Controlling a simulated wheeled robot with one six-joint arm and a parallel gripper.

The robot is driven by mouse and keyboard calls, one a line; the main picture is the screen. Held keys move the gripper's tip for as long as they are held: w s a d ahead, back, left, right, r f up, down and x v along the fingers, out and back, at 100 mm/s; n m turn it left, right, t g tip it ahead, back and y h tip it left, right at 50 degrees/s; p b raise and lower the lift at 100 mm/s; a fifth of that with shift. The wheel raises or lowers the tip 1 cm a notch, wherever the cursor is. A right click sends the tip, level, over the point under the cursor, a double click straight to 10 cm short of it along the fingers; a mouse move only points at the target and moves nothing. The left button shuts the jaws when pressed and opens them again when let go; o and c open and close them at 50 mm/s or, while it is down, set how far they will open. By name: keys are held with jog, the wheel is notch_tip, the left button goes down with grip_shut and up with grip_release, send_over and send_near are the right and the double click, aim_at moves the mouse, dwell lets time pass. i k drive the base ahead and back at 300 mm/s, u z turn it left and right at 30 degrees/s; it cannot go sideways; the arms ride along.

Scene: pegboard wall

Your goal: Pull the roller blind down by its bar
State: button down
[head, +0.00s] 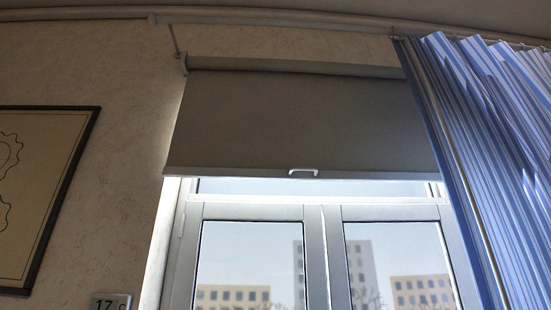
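The grey roller blind (300,120) hangs over the upper part of the window in the head view, partly unrolled. Its pale bottom bar (240,172) runs level across the blind's lower edge, just above the main window panes. A small white handle (303,172) sits near the middle of the bar. The bar's right end reaches the edge of the curtain. My gripper is not in this view, and nothing is seen touching the bar or handle.
A blue striped curtain (490,140) hangs at the right from a rail and covers the window's right side. A white-framed window (322,250) stands below the blind. A framed picture (45,190) and a small display reading 17 (110,303) are at left.

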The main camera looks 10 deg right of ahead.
aim_at(233, 125)
jog(key=u, duration=2.2)
jog(key=i, duration=0.35)
jog(key=z, duration=1.95)
